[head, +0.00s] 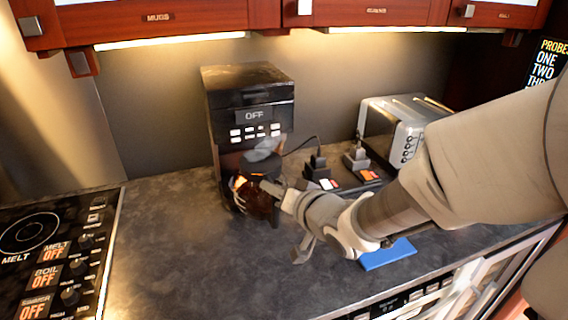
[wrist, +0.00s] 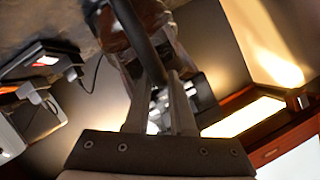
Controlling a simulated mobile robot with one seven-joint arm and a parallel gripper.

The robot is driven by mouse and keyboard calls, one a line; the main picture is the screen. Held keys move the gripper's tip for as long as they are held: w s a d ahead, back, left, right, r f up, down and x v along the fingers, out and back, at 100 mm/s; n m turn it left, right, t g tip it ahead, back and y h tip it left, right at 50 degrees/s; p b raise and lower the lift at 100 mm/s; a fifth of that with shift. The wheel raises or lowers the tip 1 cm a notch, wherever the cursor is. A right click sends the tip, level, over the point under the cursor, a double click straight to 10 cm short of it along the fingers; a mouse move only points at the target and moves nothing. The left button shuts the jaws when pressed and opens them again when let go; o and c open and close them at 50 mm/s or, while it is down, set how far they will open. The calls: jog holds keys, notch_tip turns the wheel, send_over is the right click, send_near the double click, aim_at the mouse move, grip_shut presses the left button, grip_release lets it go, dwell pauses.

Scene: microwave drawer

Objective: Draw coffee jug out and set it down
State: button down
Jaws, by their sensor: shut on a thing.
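The coffee machine (head: 248,100) stands against the back wall with its display reading OFF. The coffee jug (head: 252,198), dark brown glass, is low at the machine's front; I cannot tell how far it sits inside. My gripper (head: 276,190) reaches the jug from the right and is shut on its handle, with my arm covering part of the counter. In the wrist view, the dark handle (wrist: 142,40) runs between the fingers of my gripper (wrist: 158,85), and the jug body (wrist: 112,42) lies behind it.
A chrome toaster (head: 392,125) and plugs in sockets (head: 322,178) are right of the machine. A blue mat (head: 388,255) lies near the counter's front edge. A cooktop (head: 55,250) is at the left. The counter (head: 170,260) between cooktop and jug is clear. Cupboards (head: 190,18) hang above.

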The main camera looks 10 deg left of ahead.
jog(key=s+d+b, duration=0.1)
jog(key=b, duration=0.1)
jog(key=s+b, duration=0.2)
jog(key=s+d+b, duration=0.1)
jog(key=s, duration=0.1)
jog(key=shift+s+d+b, duration=0.25)
jog(key=shift+d+b, duration=0.05)
jog(key=shift+b, duration=0.1)
jog(key=shift+s+d+r, duration=0.1)
jog(key=shift+s+r, duration=0.05)
dwell(0.3)
jog(key=shift+d+r, duration=0.1)
dwell(0.4)
